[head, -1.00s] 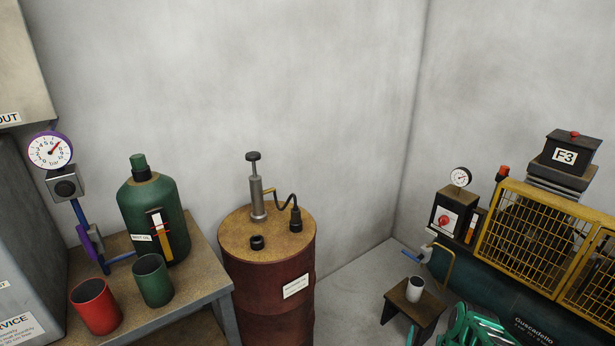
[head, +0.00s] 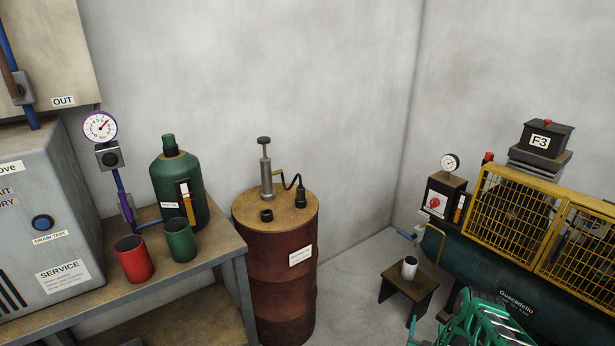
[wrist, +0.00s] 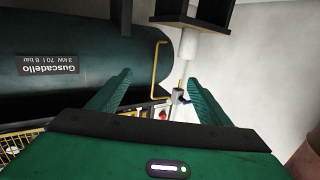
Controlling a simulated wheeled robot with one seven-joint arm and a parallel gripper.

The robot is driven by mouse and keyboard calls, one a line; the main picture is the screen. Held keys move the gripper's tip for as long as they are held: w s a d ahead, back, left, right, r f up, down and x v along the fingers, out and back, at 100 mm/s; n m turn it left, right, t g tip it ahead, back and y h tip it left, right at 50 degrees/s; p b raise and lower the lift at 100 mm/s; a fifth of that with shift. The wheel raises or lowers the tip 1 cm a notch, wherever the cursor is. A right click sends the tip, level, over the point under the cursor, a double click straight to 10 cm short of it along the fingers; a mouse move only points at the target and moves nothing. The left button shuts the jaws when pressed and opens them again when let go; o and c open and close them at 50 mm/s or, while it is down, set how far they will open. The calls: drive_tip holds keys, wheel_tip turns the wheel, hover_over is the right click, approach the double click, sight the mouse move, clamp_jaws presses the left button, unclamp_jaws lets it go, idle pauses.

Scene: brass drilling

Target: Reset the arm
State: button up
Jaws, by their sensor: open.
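My green gripper (head: 482,322) shows at the lower right of the head view, in front of the compressor. In the wrist view my gripper (wrist: 155,88) has its two green fingers spread apart with nothing held between them. Beyond the fingers, the wrist view shows the dark green compressor tank (wrist: 60,55), a yellow bent pipe (wrist: 158,70) and a white cup (wrist: 189,44), apart from the fingers. My arm is mostly out of the head view.
The white cup (head: 409,267) stands on a small stool (head: 400,285) beside the compressor (head: 500,280). A rusty drum (head: 285,265) stands in the middle. At left, a bench (head: 180,270) bears a red cup (head: 133,259), a green cup (head: 180,240) and a green bottle (head: 165,215).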

drive_tip(key=w+d+r+n+g+y, duration=0.1)
drive_tip(key=w+d+r+g+y, duration=0.1)
drive_tip(key=w+r, duration=0.65)
drive_tip(key=w+d+r+n+g+y, duration=0.1)
drive_tip(key=w+r+n+y, duration=0.1)
drive_tip(key=w+r, duration=0.65)
drive_tip(key=s+d+r+g, duration=0.15)
drive_tip(key=s+r, duration=0.35)
drive_tip(key=r, duration=0.7)
drive_tip(key=s+d+r+g, duration=0.1)
drive_tip(key=s+r+g, duration=0.3)
drive_tip(key=r, duration=0.8)
drive_tip(key=s+a+r+m+g, duration=0.1)
drive_tip(key=s+r+g, duration=0.1)
drive_tip(key=s+r, duration=0.8)
drive_tip(key=s+a+r+m+g, duration=0.1)
drive_tip(key=s+r+g, duration=0.1)
drive_tip(key=s+r, duration=0.8)
drive_tip(key=s+a+g+y, duration=0.1)
drive_tip(key=s+a, duration=0.2)
drive_tip(key=s, duration=0.8)
drive_tip(key=s+a+r+m+g+y, duration=0.1)
drive_tip(key=s+a, duration=0.3)
drive_tip(key=s, duration=0.7)
drive_tip(key=s+a+r+m+g+y, duration=0.1)
drive_tip(key=s+a, duration=0.2)
drive_tip(key=s, duration=0.8)
drive_tip(key=shift+s+a+r+y, duration=0.15)
drive_tip(key=shift+a+r+y, duration=0.05)
drive_tip(key=shift+a+y, duration=0.1)
